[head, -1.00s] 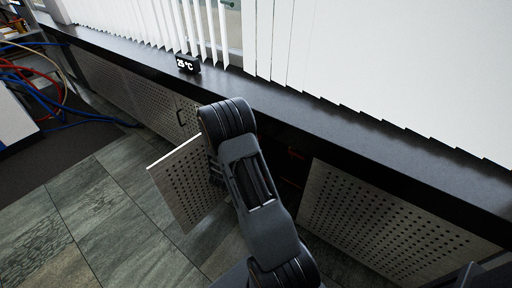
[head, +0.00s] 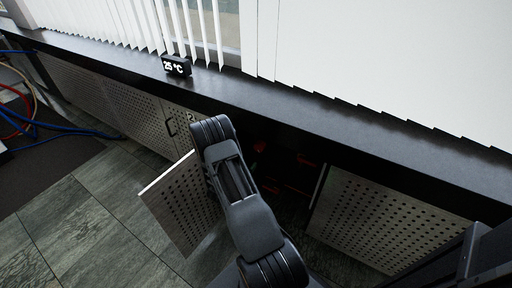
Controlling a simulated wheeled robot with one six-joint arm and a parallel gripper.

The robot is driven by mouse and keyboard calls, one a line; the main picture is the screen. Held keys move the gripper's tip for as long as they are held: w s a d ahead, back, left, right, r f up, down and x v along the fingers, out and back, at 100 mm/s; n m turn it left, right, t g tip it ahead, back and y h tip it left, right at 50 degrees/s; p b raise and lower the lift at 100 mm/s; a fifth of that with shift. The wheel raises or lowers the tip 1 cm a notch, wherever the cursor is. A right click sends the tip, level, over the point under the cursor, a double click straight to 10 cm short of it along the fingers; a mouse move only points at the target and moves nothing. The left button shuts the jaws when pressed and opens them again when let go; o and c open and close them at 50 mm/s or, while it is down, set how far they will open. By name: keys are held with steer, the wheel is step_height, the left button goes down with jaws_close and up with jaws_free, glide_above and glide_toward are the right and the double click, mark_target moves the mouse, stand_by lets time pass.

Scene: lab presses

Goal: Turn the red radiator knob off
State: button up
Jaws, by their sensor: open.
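A small red shape, likely the red radiator knob (head: 260,146), shows in the dark opening under the sill, just right of my arm. Its setting is too small and dark to tell. Other red parts (head: 305,163) show dimly deeper in the opening. A perforated cabinet door (head: 180,208) stands open to the left of the opening. My arm stretches up from the bottom of the head view in front of the opening's left side. My gripper is not visible.
A long black sill (head: 330,115) runs above the cabinets under white blinds. A display (head: 177,67) reading 25 °C stands on it. A perforated panel (head: 385,220) bounds the opening on the right. Blue and red hoses (head: 60,128) lie at the far left. Tiled floor is clear at lower left.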

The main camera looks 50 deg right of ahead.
mark_target(258, 149)
steer(key=b+x, duration=0.1)
steer(key=x, duration=0.4)
steer(key=b+x, duration=0.1)
steer(key=x, duration=0.5)
steer(key=shift+s, duration=0.25)
steer(key=c, duration=0.9)
